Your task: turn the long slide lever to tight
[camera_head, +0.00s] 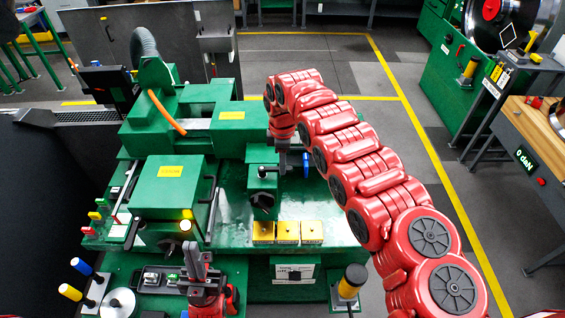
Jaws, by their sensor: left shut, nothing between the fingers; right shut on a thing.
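The green lathe-like machine (230,190) fills the middle of the camera_head view. My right arm reaches in from the right, and its gripper (283,168) points down at the green slide block (262,188). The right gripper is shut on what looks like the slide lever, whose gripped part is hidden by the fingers. A dark knob (262,172) stands on the block just left of the fingers. I cannot read the lever's angle. My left gripper (190,256) is at the bottom, shut and empty, with its fingers upward, in front of the green headstock (168,185).
A blue handle (305,165) is close to the right of my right gripper. Several yellow blocks (287,231) lie in front of the slide. A wooden-topped bench (535,140) stands at the right beyond open floor.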

